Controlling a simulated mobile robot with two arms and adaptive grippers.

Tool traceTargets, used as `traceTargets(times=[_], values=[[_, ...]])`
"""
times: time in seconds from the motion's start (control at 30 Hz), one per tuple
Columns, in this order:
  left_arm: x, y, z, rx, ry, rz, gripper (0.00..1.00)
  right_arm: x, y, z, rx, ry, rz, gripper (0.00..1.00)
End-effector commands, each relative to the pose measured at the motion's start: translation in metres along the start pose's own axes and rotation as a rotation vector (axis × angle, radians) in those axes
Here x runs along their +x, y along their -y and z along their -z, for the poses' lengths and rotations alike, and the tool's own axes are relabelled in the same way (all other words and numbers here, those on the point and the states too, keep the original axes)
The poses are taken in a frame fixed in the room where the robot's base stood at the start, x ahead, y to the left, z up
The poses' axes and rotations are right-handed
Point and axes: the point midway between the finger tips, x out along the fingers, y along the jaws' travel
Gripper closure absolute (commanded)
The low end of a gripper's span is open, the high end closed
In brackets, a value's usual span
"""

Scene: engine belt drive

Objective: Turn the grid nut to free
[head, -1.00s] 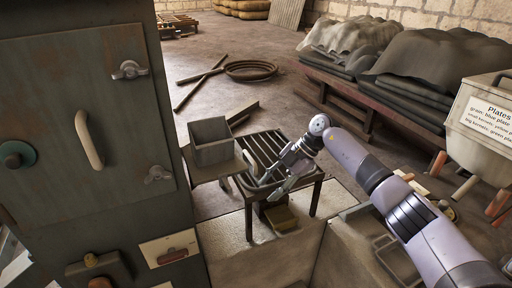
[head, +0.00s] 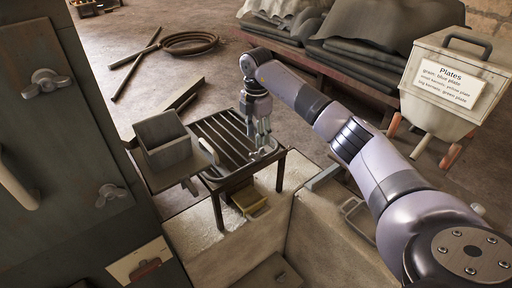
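A dark slatted grid (head: 222,141) lies on a low wooden stand in the middle of the head view. My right gripper (head: 263,148) points down over the grid's right side. Its fingers are small here, and I cannot tell whether they are open or touching anything. I cannot make out a nut on the grid; the gripper may hide it. Two wing nuts show on the dark cabinet at the left, an upper wing nut (head: 46,83) and a lower wing nut (head: 110,193). My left gripper is not in view.
A grey open box (head: 163,140) stands left of the grid. A yellowish block (head: 249,199) lies below it. A labelled bin (head: 446,85) stands at the right, and covered stacks (head: 365,65) lie behind.

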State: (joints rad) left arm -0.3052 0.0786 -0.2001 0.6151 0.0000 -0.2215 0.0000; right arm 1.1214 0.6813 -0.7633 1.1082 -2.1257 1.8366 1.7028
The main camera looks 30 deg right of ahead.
Motion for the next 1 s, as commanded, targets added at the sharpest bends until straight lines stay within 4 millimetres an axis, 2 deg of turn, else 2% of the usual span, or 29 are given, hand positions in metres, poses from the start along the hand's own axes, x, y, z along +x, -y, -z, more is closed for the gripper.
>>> traceTargets(times=[0.03, 0.17, 0.4, 0.77, 1.0], values=[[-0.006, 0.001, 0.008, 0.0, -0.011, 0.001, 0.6, 0.01, 0.001, 0.0, 0.0, 0.0, 0.005, 0.61], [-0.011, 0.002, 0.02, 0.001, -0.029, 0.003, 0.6, 0.035, 0.001, 0.001, -0.001, -0.002, 0.004, 0.61], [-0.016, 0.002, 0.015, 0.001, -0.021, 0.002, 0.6, 0.063, 0.0, 0.001, -0.001, -0.001, 0.001, 0.61], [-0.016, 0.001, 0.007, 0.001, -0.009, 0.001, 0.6, 0.069, 0.0, 0.0, -0.002, 0.0, 0.0, 0.61], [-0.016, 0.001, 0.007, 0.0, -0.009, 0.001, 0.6, 0.068, 0.0, 0.0, -0.001, 0.0, 0.0, 0.77]])
